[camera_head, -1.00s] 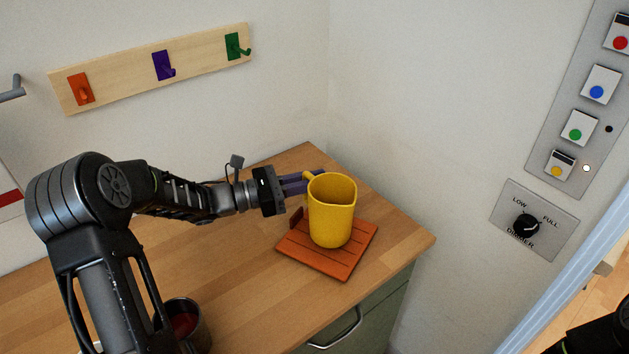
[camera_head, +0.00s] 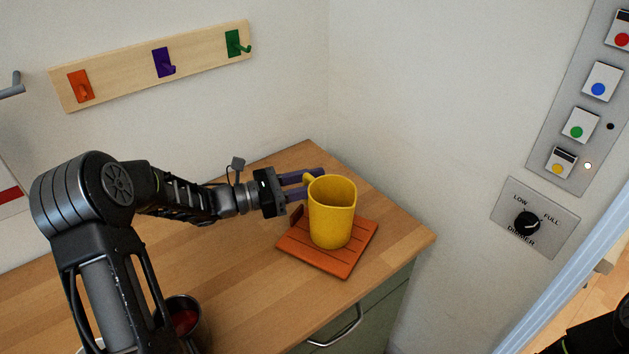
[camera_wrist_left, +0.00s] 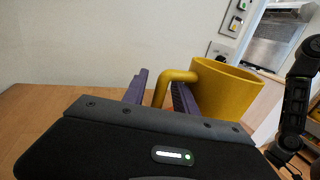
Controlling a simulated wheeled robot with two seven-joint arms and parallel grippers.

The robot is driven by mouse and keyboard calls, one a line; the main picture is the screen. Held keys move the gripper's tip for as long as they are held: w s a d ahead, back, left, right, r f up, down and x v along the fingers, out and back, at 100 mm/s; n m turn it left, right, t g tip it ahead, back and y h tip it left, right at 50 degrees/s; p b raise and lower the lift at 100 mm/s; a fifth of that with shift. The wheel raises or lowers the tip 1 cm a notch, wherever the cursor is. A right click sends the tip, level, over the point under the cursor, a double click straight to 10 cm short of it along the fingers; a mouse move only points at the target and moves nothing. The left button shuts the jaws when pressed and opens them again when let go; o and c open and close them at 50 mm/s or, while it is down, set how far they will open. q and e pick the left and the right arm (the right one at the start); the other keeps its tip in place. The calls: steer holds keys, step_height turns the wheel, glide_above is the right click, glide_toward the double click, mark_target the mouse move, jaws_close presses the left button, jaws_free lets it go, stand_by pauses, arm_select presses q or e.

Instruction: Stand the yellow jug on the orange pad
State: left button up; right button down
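The yellow jug (camera_head: 332,215) stands upright on the slatted orange pad (camera_head: 345,268) near the counter's right corner. Its handle points left, toward my left gripper (camera_head: 313,181). The gripper's purple fingers are spread apart, one on each side of the handle. In the left wrist view the jug (camera_wrist_left: 228,92) is at the right, and its handle passes between the parted fingers of the left gripper (camera_wrist_left: 160,80), with a gap on the left side. The jug hides part of the pad and of one finger. My right gripper is not seen; only parts of that arm show.
A dark metal pot (camera_head: 187,322) with red contents stands at the counter's front, by my left arm. A hook rail (camera_head: 150,68) is on the back wall. A dimmer (camera_head: 527,222) and a button panel (camera_head: 580,110) are on the right wall. The wooden counter (camera_head: 230,260) left of the pad is clear.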

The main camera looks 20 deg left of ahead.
arm_select(q)
steer(key=shift+r, duration=0.15)
steer(key=b+v, duration=0.2)
steer(key=v, duration=0.8)
steer(key=shift+a, duration=0.1)
steer(key=shift+v, duration=0.9)
